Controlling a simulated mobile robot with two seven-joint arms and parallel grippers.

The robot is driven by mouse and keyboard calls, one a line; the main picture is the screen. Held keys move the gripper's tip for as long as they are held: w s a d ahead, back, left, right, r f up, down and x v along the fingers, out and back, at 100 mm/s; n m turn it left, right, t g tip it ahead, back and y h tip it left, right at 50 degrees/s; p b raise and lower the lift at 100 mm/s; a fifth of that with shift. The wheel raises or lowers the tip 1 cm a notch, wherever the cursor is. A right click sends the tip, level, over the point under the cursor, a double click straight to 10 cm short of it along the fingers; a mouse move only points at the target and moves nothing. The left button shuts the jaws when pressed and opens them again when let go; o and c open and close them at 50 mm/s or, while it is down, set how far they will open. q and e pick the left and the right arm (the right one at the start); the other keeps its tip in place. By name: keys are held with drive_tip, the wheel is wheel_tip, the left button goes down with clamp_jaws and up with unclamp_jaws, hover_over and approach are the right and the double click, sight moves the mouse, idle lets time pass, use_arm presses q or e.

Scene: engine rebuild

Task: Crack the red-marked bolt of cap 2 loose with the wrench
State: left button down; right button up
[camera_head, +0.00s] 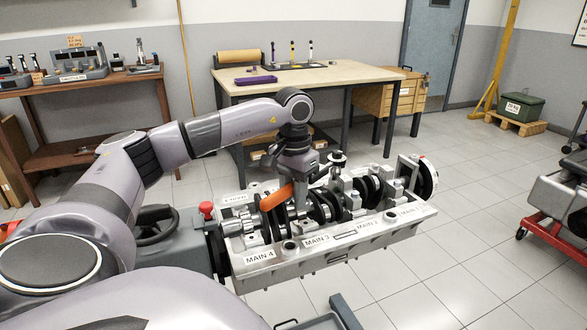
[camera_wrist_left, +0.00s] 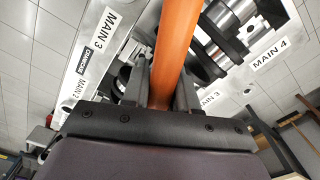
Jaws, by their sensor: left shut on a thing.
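My left gripper (camera_head: 298,186) is over the engine block (camera_head: 345,242), shut on the orange handle of the wrench (camera_head: 276,197). In the left wrist view the orange handle (camera_wrist_left: 173,50) runs up between the two fingers (camera_wrist_left: 160,92). In the head view the handle slants down to the left, and a dark, round-ended tool head (camera_head: 338,158) shows to the right of the gripper. Labels MAIN 4, MAIN 3 and MAIN 2 run along the block's near rail. I cannot make out cap 2's red-marked bolt or whether the wrench sits on it. My right gripper is out of view.
The crankshaft (camera_head: 318,208) lies in the block, with a red-marked wheel (camera_head: 427,176) at its far end. A red knob (camera_head: 206,208) stands left of the block. A workbench (camera_head: 330,76) stands behind. A red-legged stand (camera_head: 545,225) is at right. Floor between is clear.

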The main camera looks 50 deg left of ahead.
use_arm(q)
drive_tip(key=shift+d, duration=0.1)
drive_tip(key=shift+w+d+n+p, duration=0.25)
drive_tip(key=shift+d+n+p, duration=0.1)
drive_tip(key=shift+d+n, duration=0.3)
drive_tip(key=shift+d, duration=0.15)
drive_tip(key=shift+w+d+n+p, duration=0.25)
drive_tip(key=shift+d+n+p, duration=0.15)
drive_tip(key=shift+d, duration=0.3)
drive_tip(key=shift+d, duration=0.1)
idle(0.3)
drive_tip(key=shift+w+d+n, duration=0.1)
drive_tip(key=shift+n, duration=0.15)
drive_tip(key=shift+w+d+n, duration=0.25)
drive_tip(key=shift+d+n, duration=0.15)
drive_tip(key=shift+d, duration=0.15)
drive_tip(key=shift+p, duration=0.3)
drive_tip(key=shift+w+d+n, duration=0.4)
drive_tip(key=shift+d+n, duration=0.1)
drive_tip(key=shift+d, duration=0.2)
